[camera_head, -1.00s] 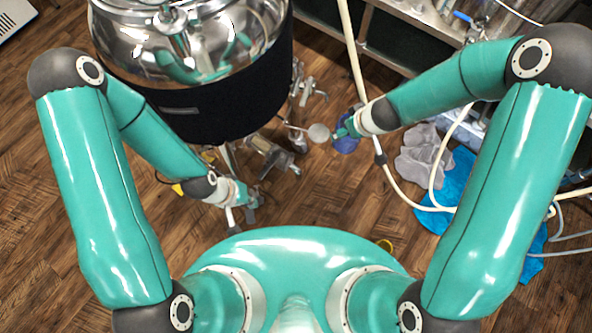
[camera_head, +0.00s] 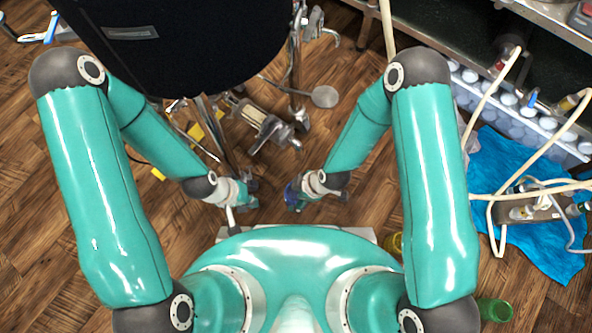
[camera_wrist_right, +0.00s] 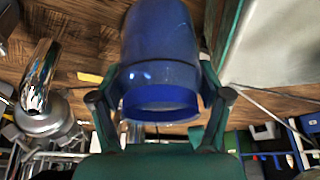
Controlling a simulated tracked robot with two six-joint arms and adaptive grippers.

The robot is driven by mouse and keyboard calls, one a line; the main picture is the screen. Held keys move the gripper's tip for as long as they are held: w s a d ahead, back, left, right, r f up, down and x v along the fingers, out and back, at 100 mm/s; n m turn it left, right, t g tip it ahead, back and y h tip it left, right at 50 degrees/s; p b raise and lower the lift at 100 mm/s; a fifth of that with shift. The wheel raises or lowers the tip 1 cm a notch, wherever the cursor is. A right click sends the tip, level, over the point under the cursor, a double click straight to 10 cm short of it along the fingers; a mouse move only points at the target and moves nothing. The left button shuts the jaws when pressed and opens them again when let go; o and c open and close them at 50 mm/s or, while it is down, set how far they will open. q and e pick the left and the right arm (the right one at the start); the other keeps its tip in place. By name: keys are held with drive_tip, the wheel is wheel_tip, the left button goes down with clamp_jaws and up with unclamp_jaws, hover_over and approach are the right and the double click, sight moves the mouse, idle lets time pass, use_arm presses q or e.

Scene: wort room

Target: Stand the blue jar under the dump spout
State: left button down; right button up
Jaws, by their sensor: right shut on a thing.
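The blue jar (camera_wrist_right: 160,55) is between the fingers of my right gripper (camera_wrist_right: 160,78) in the right wrist view, one finger on each side. In the head view my right gripper (camera_head: 300,194) is shut on the jar (camera_head: 290,194), in front of my body and partly hiding it. My left gripper (camera_head: 250,194) is open and empty, a short way left of the jar. A metal outlet (camera_head: 272,130) sits under the big dark-jacketed kettle (camera_head: 185,40). I cannot tell for sure that it is the dump spout. The jar is apart from it.
A round metal disc (camera_head: 323,96) on a thin rod and a valve (camera_head: 316,25) stick out beside the kettle. A blue cloth (camera_head: 530,215) lies at right under pale hoses (camera_head: 493,100). A green cup (camera_head: 495,309) stands at lower right. Wooden floor is open between.

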wheel_tip(320, 180, down, 18)
drive_tip(key=b, duration=0.6)
drive_tip(key=shift+f+b, duration=0.1)
drive_tip(key=shift+b, duration=0.3)
drive_tip(key=shift+f, duration=0.1)
drive_tip(key=o, duration=1)
drive_tip(key=shift+o, duration=0.2)
